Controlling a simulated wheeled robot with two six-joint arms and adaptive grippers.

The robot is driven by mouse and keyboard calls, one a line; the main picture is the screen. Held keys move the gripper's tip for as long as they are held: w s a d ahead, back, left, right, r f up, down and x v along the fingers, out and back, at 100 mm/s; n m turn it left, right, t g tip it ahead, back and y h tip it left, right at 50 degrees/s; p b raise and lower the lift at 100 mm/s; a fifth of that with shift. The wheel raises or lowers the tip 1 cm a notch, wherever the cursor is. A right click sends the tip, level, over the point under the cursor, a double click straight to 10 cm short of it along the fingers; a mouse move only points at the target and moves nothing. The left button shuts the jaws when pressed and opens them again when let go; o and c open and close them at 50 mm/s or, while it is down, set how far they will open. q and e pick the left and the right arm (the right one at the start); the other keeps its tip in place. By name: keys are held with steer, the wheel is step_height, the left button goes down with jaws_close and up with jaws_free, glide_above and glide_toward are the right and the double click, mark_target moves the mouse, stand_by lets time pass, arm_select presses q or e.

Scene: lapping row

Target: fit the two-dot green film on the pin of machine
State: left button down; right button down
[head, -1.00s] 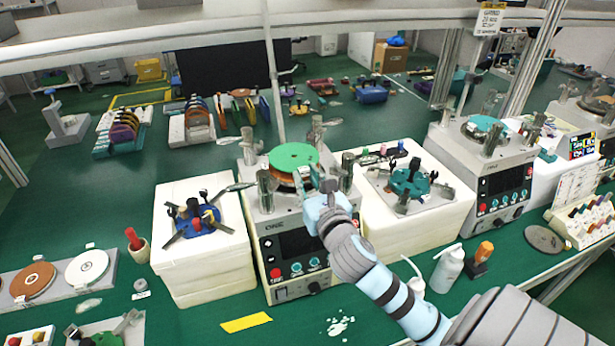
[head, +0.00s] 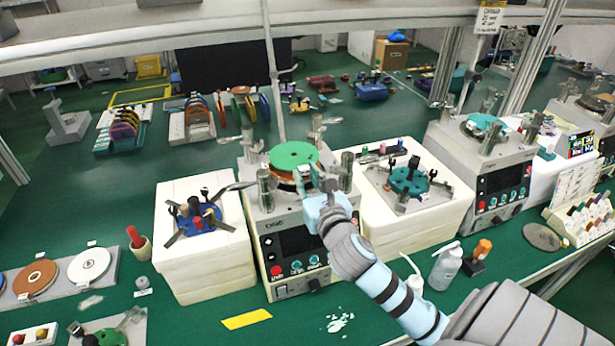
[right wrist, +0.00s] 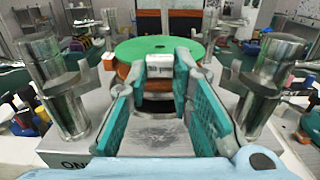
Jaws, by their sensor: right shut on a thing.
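The green film (head: 294,155) is a flat round disc with a small mark at its middle. It lies level over the brown plate of the middle machine (head: 287,222); it also shows in the right wrist view (right wrist: 140,48). My right gripper (head: 305,176) is at the film's near edge, shut on its white tab (right wrist: 159,66). In the right wrist view the fingers (right wrist: 160,74) stand on either side of this tab. The pin is hidden, and I cannot tell whether the film is seated or just above the plate. The dots are too small to read. My left gripper is not in view.
Metal posts (right wrist: 57,85) (right wrist: 270,75) stand close on both sides of my right gripper. White blocks with a blue fixture (head: 198,222) and a teal fixture (head: 409,181) flank the machine. Bottles (head: 446,267) stand near my right arm.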

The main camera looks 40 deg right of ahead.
steer(key=shift+f+b, duration=0.6)
steer(key=shift+f, duration=0.5)
steer(key=c, duration=1.3)
jaws_free()
steer(key=shift+c, duration=0.2)
steer(key=v, duration=0.7)
steer(key=shift+s+a, duration=0.15)
steer(key=shift+s, duration=0.15)
steer(key=shift+w, duration=0.1)
